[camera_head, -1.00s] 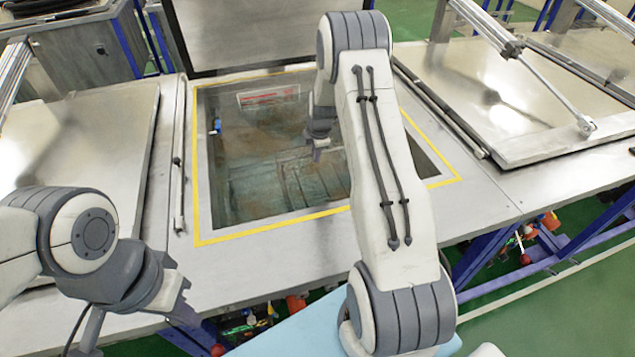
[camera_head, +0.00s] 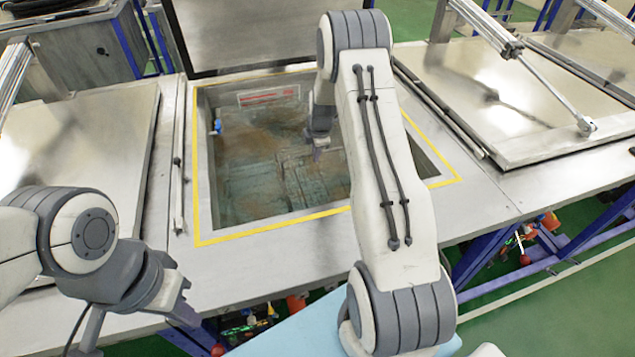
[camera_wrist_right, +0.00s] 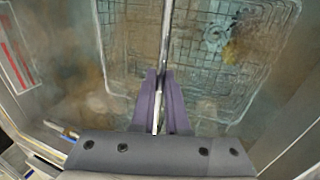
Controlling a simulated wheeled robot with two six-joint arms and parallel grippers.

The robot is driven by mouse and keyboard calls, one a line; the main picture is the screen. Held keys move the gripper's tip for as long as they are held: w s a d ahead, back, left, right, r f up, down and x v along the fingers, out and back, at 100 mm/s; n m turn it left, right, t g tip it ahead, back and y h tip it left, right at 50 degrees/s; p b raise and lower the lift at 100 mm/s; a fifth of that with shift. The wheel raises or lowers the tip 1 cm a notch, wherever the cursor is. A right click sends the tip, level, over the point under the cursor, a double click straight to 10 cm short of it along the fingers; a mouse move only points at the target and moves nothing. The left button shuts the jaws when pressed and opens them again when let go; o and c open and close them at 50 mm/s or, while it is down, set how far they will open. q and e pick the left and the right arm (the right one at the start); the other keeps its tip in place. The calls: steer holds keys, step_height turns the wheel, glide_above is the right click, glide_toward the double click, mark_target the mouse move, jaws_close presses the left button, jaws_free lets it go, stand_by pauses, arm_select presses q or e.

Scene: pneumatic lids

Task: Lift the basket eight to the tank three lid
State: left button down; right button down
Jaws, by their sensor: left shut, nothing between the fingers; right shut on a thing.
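My right gripper (camera_head: 318,152) hangs from the right arm inside the open tank (camera_head: 197,165). In the right wrist view, its purple fingers (camera_wrist_right: 160,105) are shut on a thin metal rod (camera_wrist_right: 167,30) that looks like a basket handle. A wire-mesh basket (camera_wrist_right: 130,45) lies below it in murky water; where the rod joins it is unclear. The tank lid (camera_head: 275,38) stands raised behind the opening. My left gripper (camera_head: 186,316) is shut and empty over the table's front edge at the lower left. The basket's number is not readable.
Closed metal lids flank the tank: one on the left (camera_head: 75,150), one on the right (camera_head: 500,95) with a rod strut (camera_head: 560,100). A yellow line (camera_head: 290,224) borders the opening. The right arm hides part of its right side.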

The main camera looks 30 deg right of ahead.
steer(key=shift+w+r+p, duration=0.1)
steer(key=shift+r+p, duration=0.4)
steer(key=shift+r, duration=0.95)
steer(key=shift+r+p, duration=1.65)
steer(key=shift+r, duration=1.25)
step_height(320, 180, up, 19)
steer(key=p, duration=1.1)
steer(key=shift+f, duration=0.15)
stand_by(1.6)
